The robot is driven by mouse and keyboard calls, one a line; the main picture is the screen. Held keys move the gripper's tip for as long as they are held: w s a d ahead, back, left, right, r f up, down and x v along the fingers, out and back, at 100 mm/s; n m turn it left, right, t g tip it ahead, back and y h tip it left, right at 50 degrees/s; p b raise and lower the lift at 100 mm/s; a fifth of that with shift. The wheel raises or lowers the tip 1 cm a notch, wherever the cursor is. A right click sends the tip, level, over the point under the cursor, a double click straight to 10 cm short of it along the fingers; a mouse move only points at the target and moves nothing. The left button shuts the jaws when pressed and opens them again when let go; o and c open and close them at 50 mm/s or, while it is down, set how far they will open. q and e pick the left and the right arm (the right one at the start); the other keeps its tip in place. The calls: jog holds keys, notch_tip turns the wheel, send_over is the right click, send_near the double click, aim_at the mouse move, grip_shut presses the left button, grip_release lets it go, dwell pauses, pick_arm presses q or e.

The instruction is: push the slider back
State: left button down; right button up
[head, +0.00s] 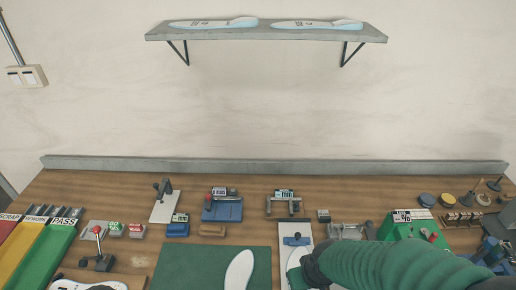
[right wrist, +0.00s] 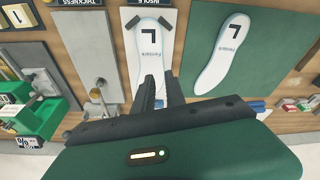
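The slider (head: 297,240) is a blue block with a small knob, on a pale gauge board (head: 279,252) at the front centre-right of the bench. A white insole (head: 295,260) lies on the board on the near side of the slider. My left gripper is out of view.
A green mat (head: 190,268) with another insole (head: 240,270) lies left of the board. A grey thickness gauge (right wrist: 95,65) and a green device (head: 402,226) stand to its right in the head view. Blue fixtures (head: 222,208) stand behind. My right arm covers the front right.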

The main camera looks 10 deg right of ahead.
jog(key=w+d+n+t, duration=0.1)
jog(key=w+d, duration=0.1)
jog(key=w+d+n, duration=0.1)
jog(key=w+d, duration=0.1)
jog(key=w+d+n+t+h, duration=0.1)
jog(key=w+d+n, duration=0.1)
jog(key=d, duration=0.1)
jog(key=shift+w+t+b, duration=0.3)
grip_shut()
jog(key=n+t+y+b, duration=0.1)
jog(key=n+y+b, duration=0.2)
jog(key=n+b, duration=0.35)
send_near(294, 241)
jog(key=shift+n, duration=0.75)
jog(key=s+a+f, duration=0.1)
jog(key=a+f+p, duration=0.1)
jog(key=f, duration=0.1)
jog(key=shift+s+a, duration=0.2)
jog(key=shift+s, duration=0.15)
jog(key=w, duration=0.1)
jog(key=w+d+p, duration=0.1)
jog(key=w, duration=0.1)
jog(key=shift+w+d+f, duration=0.1)
jog(key=shift+w+d, duration=0.05)
jog(key=shift+d, duration=0.05)
jog(key=shift+w+d+f, duration=0.1)
jog(key=shift+w+d, duration=0.05)
jog(key=shift+w, duration=0.1)
